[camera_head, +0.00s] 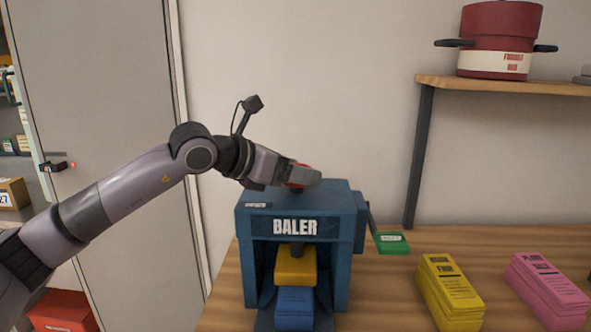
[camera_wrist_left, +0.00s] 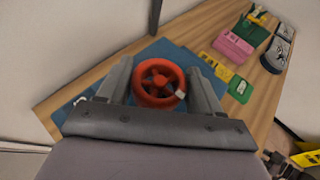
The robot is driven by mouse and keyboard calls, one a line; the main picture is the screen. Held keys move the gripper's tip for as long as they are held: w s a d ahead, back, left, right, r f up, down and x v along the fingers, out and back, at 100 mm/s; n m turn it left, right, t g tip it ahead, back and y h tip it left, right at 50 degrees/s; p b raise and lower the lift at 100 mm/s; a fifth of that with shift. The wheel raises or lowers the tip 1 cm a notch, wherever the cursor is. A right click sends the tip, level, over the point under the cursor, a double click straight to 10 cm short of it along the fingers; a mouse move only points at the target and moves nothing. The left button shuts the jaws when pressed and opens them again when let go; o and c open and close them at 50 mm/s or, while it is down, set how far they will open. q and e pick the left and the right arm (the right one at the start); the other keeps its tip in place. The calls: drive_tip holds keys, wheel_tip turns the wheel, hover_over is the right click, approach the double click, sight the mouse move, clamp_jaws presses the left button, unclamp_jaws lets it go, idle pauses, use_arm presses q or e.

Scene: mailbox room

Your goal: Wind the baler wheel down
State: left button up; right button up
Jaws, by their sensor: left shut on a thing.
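The blue baler (camera_head: 343,230) stands on the wooden table, with its name on the front. Its red wheel (camera_wrist_left: 159,83) sits on top; in the head view it is mostly hidden by my gripper. My left gripper (camera_head: 305,176) reaches in from the left over the baler top and is shut on the wheel. In the left wrist view its two fingers stand on either side of the wheel. Inside the baler, a yellow press block (camera_head: 296,266) hangs below the screw, above a blue stack (camera_head: 294,308). My right gripper is not in view.
A green card (camera_head: 392,243), a yellow bundle (camera_head: 448,291) and a pink bundle (camera_head: 548,290) lie on the table (camera_head: 385,300) to the right. A wooden shelf (camera_head: 520,87) with a red pot (camera_head: 497,38) is above. A grey door (camera_head: 95,110) is at left.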

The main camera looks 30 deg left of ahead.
use_arm(q)
drive_tip(key=shift+m+h, duration=0.3)
drive_tip(key=m+g+h+p, duration=0.1)
drive_tip(key=m+g+h, duration=0.3)
drive_tip(key=m, duration=0.1)
drive_tip(key=shift+w+a+r+h+p, duration=0.1)
drive_tip(key=shift+r+h+p, duration=0.05)
drive_tip(key=shift+h+p, duration=0.2)
drive_tip(key=m+g+h+p, duration=0.1)
drive_tip(key=m+g, duration=0.1)
drive_tip(key=g, duration=0.1)
drive_tip(key=shift+m, duration=0.3)
drive_tip(key=shift+m+g+h, duration=0.35)
drive_tip(key=shift+m+g, duration=0.05)
drive_tip(key=shift+p, duration=0.35)
drive_tip(key=o, duration=1)
drive_tip(key=shift+c, duration=0.2)
